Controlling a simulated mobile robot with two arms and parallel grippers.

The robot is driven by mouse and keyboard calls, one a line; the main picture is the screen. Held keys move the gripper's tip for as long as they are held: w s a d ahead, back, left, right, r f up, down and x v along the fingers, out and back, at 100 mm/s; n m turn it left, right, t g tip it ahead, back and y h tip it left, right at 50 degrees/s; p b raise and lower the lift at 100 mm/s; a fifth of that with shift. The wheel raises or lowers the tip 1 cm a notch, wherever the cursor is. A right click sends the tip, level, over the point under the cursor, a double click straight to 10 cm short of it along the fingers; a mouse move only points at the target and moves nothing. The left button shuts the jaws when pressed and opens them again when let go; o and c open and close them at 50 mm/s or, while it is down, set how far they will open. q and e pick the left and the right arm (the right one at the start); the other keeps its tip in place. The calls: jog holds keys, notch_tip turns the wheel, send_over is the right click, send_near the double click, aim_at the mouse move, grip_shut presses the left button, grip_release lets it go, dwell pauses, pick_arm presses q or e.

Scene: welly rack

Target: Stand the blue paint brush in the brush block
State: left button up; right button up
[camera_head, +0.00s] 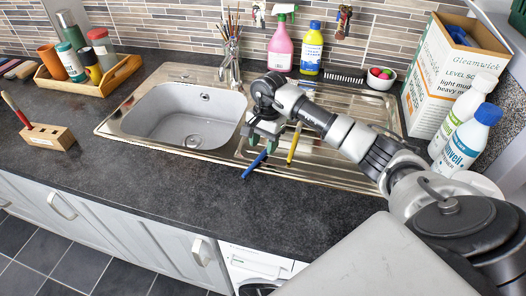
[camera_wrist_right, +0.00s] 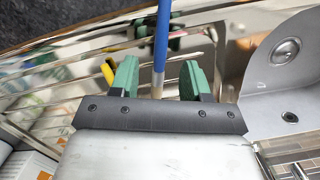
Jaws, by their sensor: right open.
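The blue paint brush (camera_head: 254,165) lies at the front edge of the steel sink unit, its blue end over the dark worktop. My right gripper (camera_head: 262,142) is just above it by the sink's front rim. In the right wrist view the blue paint brush (camera_wrist_right: 162,40) runs between the green fingers of my right gripper (camera_wrist_right: 158,80), which are open with gaps on both sides. The wooden brush block (camera_head: 50,137) stands on the worktop at the far left, with a red-handled brush (camera_head: 16,108) leaning in it. My left gripper is out of view.
A yellow brush (camera_head: 294,143) lies close to the right of the blue one; it also shows in the wrist view (camera_wrist_right: 107,73). The sink basin (camera_head: 190,115) is beside my gripper. Bottles and a box (camera_head: 445,75) crowd the right. The front worktop (camera_head: 150,170) is clear.

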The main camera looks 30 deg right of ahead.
aim_at(262, 154)
jog(key=shift+s+a+f+p, duration=0.1)
jog(key=shift+a+f+p, duration=0.1)
jog(key=shift+f, duration=0.4)
jog(key=shift+a+f+p, duration=0.1)
jog(key=shift+f+p, duration=0.05)
jog(key=shift+f, duration=0.9)
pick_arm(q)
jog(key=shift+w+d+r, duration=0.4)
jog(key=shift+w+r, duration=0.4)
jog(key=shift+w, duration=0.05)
pick_arm(e)
jog(key=shift+c, duration=0.2)
grip_shut()
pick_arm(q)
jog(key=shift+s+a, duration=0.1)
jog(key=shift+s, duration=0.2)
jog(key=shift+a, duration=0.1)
